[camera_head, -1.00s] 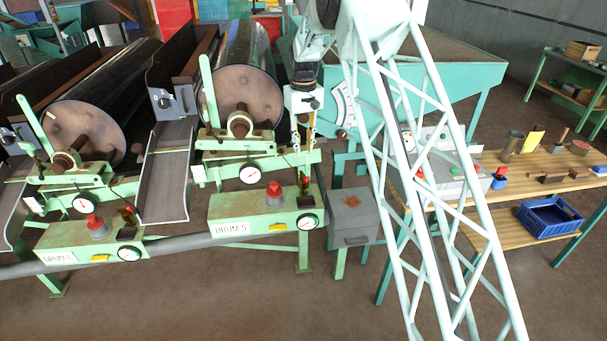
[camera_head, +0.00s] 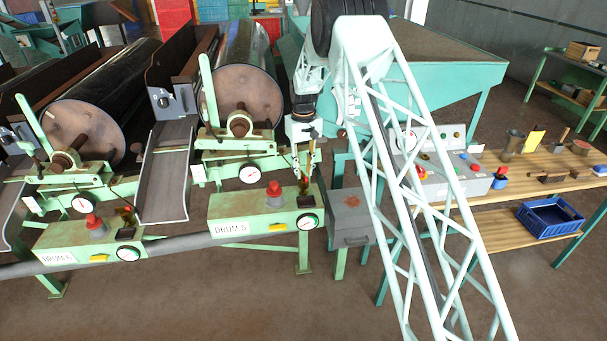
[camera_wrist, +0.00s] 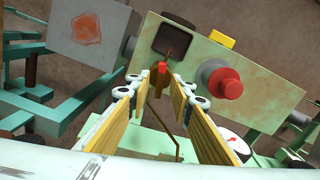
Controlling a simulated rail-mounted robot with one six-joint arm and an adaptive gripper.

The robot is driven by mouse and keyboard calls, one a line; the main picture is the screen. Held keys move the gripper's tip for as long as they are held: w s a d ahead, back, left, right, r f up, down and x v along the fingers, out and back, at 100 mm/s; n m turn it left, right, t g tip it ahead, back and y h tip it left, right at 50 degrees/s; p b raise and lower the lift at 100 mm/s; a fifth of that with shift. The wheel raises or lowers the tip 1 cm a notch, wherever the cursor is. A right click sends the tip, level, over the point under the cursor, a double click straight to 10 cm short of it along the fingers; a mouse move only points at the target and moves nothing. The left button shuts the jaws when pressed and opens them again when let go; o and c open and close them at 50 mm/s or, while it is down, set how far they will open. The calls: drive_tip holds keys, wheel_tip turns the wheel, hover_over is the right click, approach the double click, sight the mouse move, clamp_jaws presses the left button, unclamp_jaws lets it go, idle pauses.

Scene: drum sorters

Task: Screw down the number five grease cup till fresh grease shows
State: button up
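The green box labelled as drum 5 (camera_head: 236,228) stands in the middle of the head view. A small brown cup with a red top, seemingly the grease cup (camera_head: 305,188), stands near its back right corner beside a black square part. My gripper (camera_head: 303,176) points down just above the cup. In the wrist view the red cup top (camera_wrist: 162,67) lies between and just beyond the open fingertips (camera_wrist: 162,86). A gap shows between the fingers, and whether they touch the cup I cannot tell. Any grease at the cup is too small to see.
A red button (camera_head: 273,190) and a dial gauge (camera_head: 307,222) sit on the same box. A grey box (camera_head: 351,216) stands close to its right. The drum (camera_head: 241,90) and its green bearing frame are behind. A wooden bench (camera_head: 540,165) stands at right.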

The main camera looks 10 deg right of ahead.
drive_tip(key=shift+f, duration=0.7)
clamp_jaws()
drive_tip(key=shift+m, duration=0.5)
drive_tip(key=m, duration=0.2)
drive_tip(key=shift+m, duration=0.3)
drive_tip(key=m, duration=0.3)
drive_tip(key=shift+m, duration=0.4)
drive_tip(key=m, duration=0.3)
drive_tip(key=shift+m, duration=2.2)
